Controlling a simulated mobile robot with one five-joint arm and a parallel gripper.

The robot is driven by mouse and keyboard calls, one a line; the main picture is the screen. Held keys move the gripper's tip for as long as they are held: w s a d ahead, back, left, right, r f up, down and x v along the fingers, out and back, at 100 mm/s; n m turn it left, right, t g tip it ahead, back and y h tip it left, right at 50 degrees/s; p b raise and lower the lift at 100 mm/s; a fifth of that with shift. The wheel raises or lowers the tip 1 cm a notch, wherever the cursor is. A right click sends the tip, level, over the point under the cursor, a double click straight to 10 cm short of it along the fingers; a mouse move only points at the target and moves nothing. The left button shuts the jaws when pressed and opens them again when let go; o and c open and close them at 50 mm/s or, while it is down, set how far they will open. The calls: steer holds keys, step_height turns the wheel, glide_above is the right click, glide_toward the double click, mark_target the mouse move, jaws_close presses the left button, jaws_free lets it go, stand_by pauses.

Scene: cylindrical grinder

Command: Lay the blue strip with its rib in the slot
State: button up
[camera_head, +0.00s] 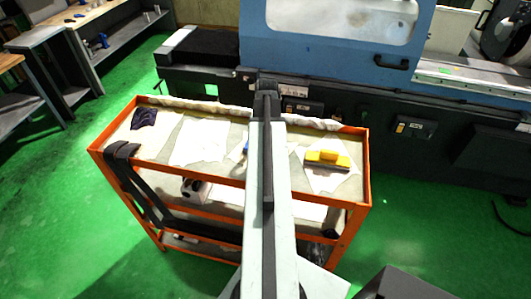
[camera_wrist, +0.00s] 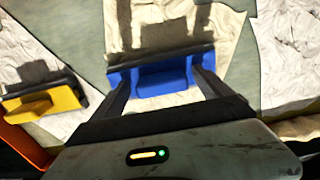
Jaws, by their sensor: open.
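The blue strip (camera_wrist: 163,80) lies on a pale cloth in the wrist view, with a block-like blue raised part towards me and a dark grey band along its far side. My gripper (camera_wrist: 163,88) is open, with one finger at each side of the raised part. I cannot tell whether the fingers touch it. In the head view only a small bit of blue (camera_head: 245,149) shows beside my arm, which hides the rest and my fingers. I cannot make out the slot in either view.
A yellow piece with a dark base (camera_head: 327,158) lies on a cloth to the right on the orange cart (camera_head: 364,186); it also shows in the wrist view (camera_wrist: 45,104). A dark cloth (camera_head: 144,117) lies at the cart's left. The blue grinder (camera_head: 340,55) stands behind.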

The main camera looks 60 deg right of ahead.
steer(key=shift+r, duration=0.1)
steer(key=c, duration=1.5)
step_height(320, 180, up, 10)
steer(key=p, duration=1)
